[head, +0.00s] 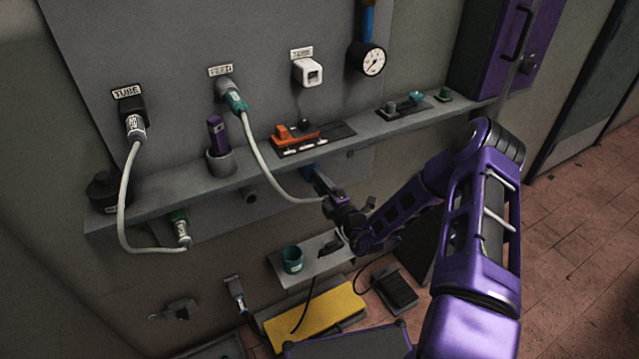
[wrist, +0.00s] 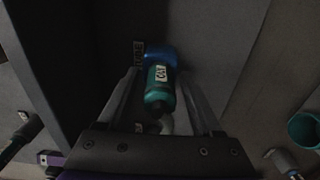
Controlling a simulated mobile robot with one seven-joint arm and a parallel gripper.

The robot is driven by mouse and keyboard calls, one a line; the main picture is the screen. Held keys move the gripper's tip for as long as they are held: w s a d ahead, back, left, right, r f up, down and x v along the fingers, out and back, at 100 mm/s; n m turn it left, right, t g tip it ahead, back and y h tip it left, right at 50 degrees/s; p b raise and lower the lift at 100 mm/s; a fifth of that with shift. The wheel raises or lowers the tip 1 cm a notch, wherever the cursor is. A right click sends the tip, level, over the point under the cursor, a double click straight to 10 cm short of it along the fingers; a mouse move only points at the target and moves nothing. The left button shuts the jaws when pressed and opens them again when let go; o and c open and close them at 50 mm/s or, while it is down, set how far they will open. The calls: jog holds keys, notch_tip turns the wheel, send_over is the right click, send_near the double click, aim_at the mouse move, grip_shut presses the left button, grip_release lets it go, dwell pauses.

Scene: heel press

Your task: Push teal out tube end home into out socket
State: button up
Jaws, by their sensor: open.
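The teal out tube end (wrist: 159,92), with a white label, lines up with the blue out socket (wrist: 160,57) in the wrist view. Its front meets the socket; I cannot tell how deep it sits. A small label (wrist: 138,54) is left of the socket. My gripper (wrist: 158,84) is open, with one finger on each side of the tube end and gaps visible. In the head view my gripper (head: 335,203) is below the shelf, under the blue socket (head: 310,173). The tube end is hidden there. A pale tube (head: 268,165) runs from the feed socket (head: 224,86) down to my gripper.
The grey shelf (head: 376,135) runs just above my gripper and holds an orange block (head: 295,133) and a purple-handled tool (head: 216,135). A lower ledge (head: 322,265) with a teal cup (head: 292,259) lies below. A second pale tube (head: 122,210) hangs at left.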

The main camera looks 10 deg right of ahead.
aim_at(327, 192)
grip_shut()
dwell(0.4)
dwell(1.2)
jog(key=shift+p+v, duration=1.2)
jog(key=shift+v, duration=1.8)
jog(key=shift+s, duration=0.15)
jog(key=shift+v, duration=0.85)
jog(key=s+a, duration=0.3)
jog(key=a, duration=0.6)
jog(key=s+a, duration=0.3)
jog(key=a, duration=0.6)
jog(key=shift+w, duration=0.15)
